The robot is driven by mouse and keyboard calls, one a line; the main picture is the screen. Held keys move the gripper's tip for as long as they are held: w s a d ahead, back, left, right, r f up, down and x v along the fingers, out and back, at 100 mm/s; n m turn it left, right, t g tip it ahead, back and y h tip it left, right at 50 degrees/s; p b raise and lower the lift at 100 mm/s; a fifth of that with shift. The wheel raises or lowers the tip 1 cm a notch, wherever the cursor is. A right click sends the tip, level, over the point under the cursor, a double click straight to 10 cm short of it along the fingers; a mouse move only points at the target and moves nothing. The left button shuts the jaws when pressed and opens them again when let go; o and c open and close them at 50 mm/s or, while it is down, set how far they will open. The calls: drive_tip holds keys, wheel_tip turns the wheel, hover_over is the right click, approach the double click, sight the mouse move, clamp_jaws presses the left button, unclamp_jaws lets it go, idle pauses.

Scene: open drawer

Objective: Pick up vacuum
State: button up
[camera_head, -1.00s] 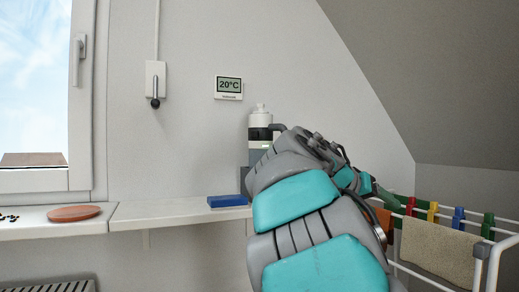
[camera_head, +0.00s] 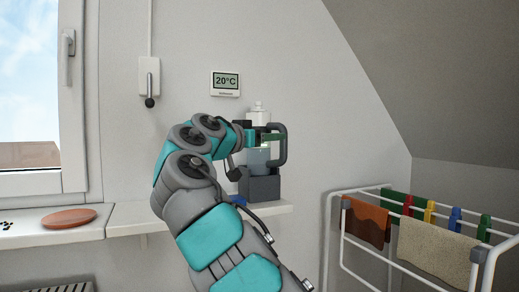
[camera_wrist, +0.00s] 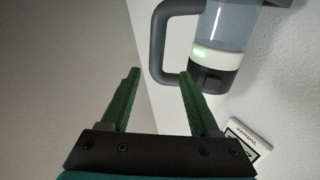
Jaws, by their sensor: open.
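The vacuum (camera_head: 258,118) stands upright in a dark grey dock (camera_head: 261,187) on the shelf, with a white top, a translucent body and a dark loop handle (camera_head: 283,148) on its right side. In the wrist view the vacuum's clear body (camera_wrist: 225,28) is at upper right. My gripper (camera_head: 274,137) is open at the vacuum, with the arm covering part of it from the left. In the wrist view my green fingers (camera_wrist: 158,78) are spread, and the handle's corner (camera_wrist: 160,68) shows between their tips. The right fingertip overlaps the handle's lower bar; I cannot tell contact.
The white shelf (camera_head: 125,220) runs along the wall under the vacuum. A blue object (camera_head: 238,200) is mostly hidden by my arm. A drying rack (camera_head: 345,265) with cloths and pegs stands at right. A thermostat (camera_head: 225,84) is on the wall.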

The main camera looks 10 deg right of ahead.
drive_tip(key=x, duration=0.3)
drive_tip(key=p+x, duration=0.1)
drive_tip(key=x, duration=0.2)
drive_tip(key=shift+d+f, duration=0.1)
drive_tip(key=shift+d, duration=0.25)
clamp_jaws()
drive_tip(key=shift+s, duration=0.1)
